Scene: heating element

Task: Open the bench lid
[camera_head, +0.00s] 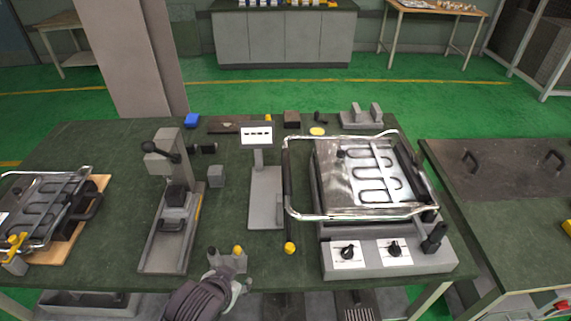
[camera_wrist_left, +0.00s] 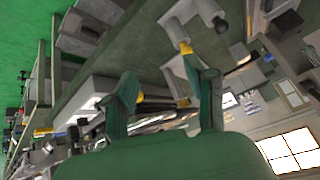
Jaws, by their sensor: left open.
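The bench lid (camera_head: 490,195) appears to be the dark brown flat panel on the bench at the far right of the head view. It lies flat and carries two black handles, one on the left (camera_head: 470,160) and one on the right (camera_head: 554,158). My left gripper (camera_head: 236,284) is at the front edge of the main table, far to the left of the lid and apart from it. In the left wrist view its two fingers (camera_wrist_left: 165,88) are spread, with nothing held between them. My right gripper is not in view.
A heater unit with a chrome frame (camera_head: 345,215) stands at the table's right, between my left gripper and the lid.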

